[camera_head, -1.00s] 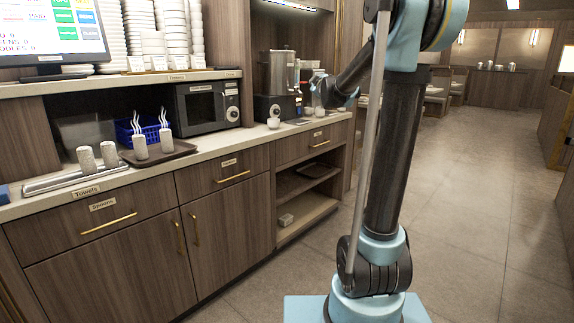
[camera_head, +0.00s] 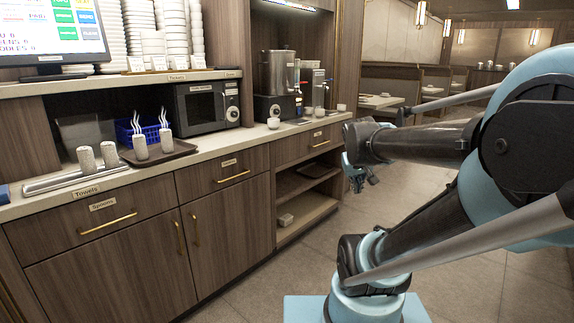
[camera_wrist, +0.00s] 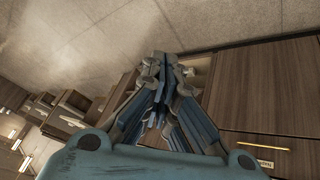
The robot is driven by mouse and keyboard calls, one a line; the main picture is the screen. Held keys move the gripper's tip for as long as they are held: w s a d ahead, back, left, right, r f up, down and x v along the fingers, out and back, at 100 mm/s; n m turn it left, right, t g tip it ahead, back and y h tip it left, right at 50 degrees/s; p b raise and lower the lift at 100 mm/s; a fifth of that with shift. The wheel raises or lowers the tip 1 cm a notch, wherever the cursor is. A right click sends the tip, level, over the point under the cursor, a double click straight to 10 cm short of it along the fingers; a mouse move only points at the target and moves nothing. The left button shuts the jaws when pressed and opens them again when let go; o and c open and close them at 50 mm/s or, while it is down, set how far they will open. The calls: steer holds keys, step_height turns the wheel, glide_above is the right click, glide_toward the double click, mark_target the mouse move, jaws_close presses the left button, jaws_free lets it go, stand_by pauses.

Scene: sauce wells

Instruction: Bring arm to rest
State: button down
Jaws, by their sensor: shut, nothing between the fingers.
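My gripper (camera_head: 356,172) hangs in front of the counter's right end in the head view, over the floor and apart from the counter. In the wrist view my gripper (camera_wrist: 160,105) has its blue fingers drawn together, with nothing between them. My arm is folded low on the right side of the head view, its upper links bent back toward the camera.
A wooden counter (camera_head: 150,200) runs along the left. On it are a dark tray (camera_head: 185,148) with steaming rolled towels, a microwave (camera_head: 205,105) and a drink dispenser (camera_head: 278,85). Open shelves (camera_head: 300,185) are near my gripper. Tiled floor (camera_head: 410,180) is clear behind it.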

steer(key=s+a+f+g+y, duration=0.1)
steer(key=s+a+f+g, duration=0.1)
steer(key=s+f, duration=0.3)
steer(key=s+a+f+m+g+y, duration=0.1)
steer(key=s+f, duration=0.3)
steer(key=s, duration=0.5)
steer(key=shift+s+a+f+g, duration=0.35)
steer(key=shift+a+f+g, duration=0.05)
steer(key=shift+g, duration=0.1)
